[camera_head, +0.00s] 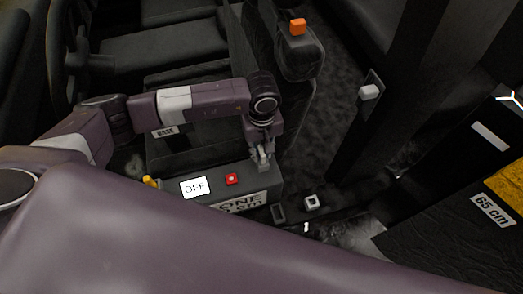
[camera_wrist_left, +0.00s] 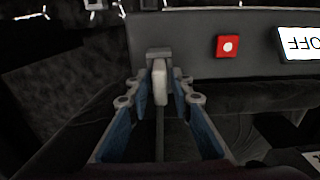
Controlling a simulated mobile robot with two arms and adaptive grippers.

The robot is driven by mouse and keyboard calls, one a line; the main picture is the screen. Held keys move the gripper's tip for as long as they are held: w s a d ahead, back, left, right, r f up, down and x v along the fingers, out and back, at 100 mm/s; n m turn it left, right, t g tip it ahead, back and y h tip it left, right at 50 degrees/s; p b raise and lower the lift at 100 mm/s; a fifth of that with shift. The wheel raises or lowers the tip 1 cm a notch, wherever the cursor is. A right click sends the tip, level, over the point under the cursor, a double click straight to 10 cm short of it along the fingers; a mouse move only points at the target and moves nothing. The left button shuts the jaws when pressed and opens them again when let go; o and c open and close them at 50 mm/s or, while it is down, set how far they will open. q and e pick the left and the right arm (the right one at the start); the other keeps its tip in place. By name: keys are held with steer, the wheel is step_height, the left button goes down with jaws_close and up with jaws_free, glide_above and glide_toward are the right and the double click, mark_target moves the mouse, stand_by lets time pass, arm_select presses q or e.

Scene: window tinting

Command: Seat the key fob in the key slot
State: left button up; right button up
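A small pale upright piece, which looks like the key fob (camera_wrist_left: 160,82), stands between the fingers of my left gripper (camera_wrist_left: 159,80) in the left wrist view. Narrow gaps show on both sides of it, so the fingers look open around it. A grey block (camera_wrist_left: 158,53) sits right behind its top; I cannot tell whether this is the key slot or whether the piece is in it. In the head view my left gripper (camera_head: 263,157) points down at the right end of a dark box, with the pale piece (camera_head: 263,153) small between the fingers. My right gripper is not in view.
The dark box (camera_head: 228,196) carries an OFF display (camera_head: 195,187), a red button (camera_head: 232,179) and a yellow knob (camera_head: 150,182). A small pale square fitting (camera_head: 311,202) lies to its right. Car seats (camera_head: 180,50) stand behind, and a dark pillar (camera_head: 400,85) rises to the right.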

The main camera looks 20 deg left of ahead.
arm_select(q)
steer(key=shift+o, duration=0.9)
steer(key=shift+r, duration=0.2)
step_height(320, 180, up, 8)
steer(key=shift+f, duration=0.2)
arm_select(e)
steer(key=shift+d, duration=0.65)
